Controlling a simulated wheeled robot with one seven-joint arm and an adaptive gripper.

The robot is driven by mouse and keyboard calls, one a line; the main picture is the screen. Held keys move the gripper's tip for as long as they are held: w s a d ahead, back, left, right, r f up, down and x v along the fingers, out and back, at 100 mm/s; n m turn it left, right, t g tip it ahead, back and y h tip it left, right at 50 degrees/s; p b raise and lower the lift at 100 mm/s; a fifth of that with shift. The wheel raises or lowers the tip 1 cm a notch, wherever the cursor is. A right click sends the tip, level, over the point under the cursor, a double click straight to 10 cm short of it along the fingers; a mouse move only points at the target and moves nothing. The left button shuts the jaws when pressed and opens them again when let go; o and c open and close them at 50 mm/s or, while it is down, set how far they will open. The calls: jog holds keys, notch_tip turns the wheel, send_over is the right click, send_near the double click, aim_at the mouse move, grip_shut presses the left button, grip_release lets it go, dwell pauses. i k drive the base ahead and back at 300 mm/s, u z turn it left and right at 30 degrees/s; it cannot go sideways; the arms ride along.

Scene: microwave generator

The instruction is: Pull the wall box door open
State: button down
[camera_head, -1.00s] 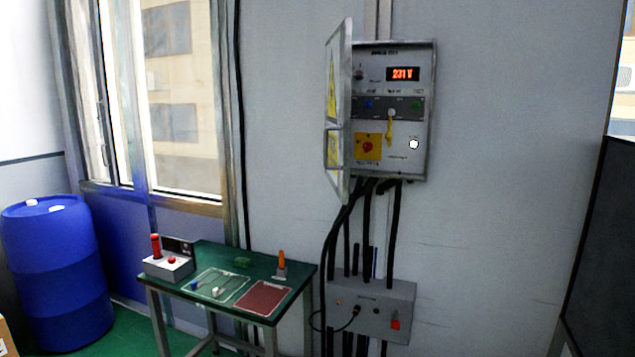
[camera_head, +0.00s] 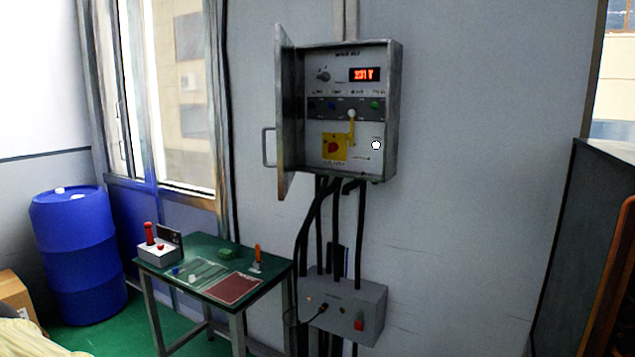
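The wall box (camera_head: 396,110) is a grey metal cabinet on the wall, right of the picture's middle in the head view. Its door (camera_head: 286,110) is swung open to the left and stands out from the wall, seen nearly edge-on. A loop handle (camera_head: 267,147) sticks out on the door's left side. The inner panel shows a red "231 V" display (camera_head: 364,74), a dark strip with buttons, a yellow lever (camera_head: 351,128) and a red knob on a yellow plate (camera_head: 334,147). My gripper is not in view.
A green-topped table (camera_head: 215,290) with small devices stands below left. A blue barrel (camera_head: 75,255) and a cardboard box (camera_head: 15,295) are at the far left. A lower grey box (camera_head: 345,305) with cables hangs under the wall box. A dark panel (camera_head: 565,250) stands at right.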

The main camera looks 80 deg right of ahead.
aim_at(284, 49)
jog(key=z, duration=1.6)
